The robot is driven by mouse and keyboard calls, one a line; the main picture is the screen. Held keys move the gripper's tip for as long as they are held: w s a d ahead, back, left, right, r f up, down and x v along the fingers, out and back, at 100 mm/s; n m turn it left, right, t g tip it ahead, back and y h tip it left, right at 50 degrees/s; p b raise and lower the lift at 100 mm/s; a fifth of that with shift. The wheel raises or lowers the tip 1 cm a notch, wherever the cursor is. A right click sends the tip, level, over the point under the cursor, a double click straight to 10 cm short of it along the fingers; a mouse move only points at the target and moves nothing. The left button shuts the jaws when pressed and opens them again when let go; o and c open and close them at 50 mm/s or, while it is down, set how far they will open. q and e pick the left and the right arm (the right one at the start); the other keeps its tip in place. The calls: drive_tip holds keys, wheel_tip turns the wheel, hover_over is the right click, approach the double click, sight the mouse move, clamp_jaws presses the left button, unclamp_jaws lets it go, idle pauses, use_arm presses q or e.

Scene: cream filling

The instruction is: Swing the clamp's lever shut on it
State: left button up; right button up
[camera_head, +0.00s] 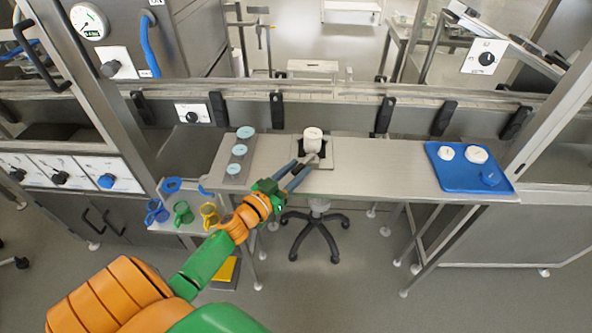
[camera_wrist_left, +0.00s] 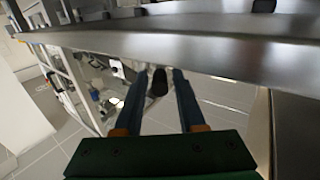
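A white cylindrical container (camera_head: 312,134) stands upright on the bench, at the clamp (camera_head: 327,163) on its dark plate. The clamp's parts are small here, and my fingers partly cover it. My left gripper (camera_head: 302,167) reaches in from the front left, its two blue fingers pointing at the clamp just in front of the container. The fingers are apart. In the left wrist view, a dark rounded piece (camera_wrist_left: 158,82), perhaps the lever's grip, shows between the left gripper's fingertips (camera_wrist_left: 158,76). I see no clear contact with it. My right gripper is not in view.
A grey plate (camera_head: 233,173) with several round pale-blue-topped pieces lies left on the bench. A blue tray (camera_head: 448,180) with white round pieces lies at the right. Coloured cups (camera_head: 182,213) stand lower left. The bench between clamp and tray is clear.

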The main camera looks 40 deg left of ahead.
use_arm(q)
clamp_jaws()
idle(1.2)
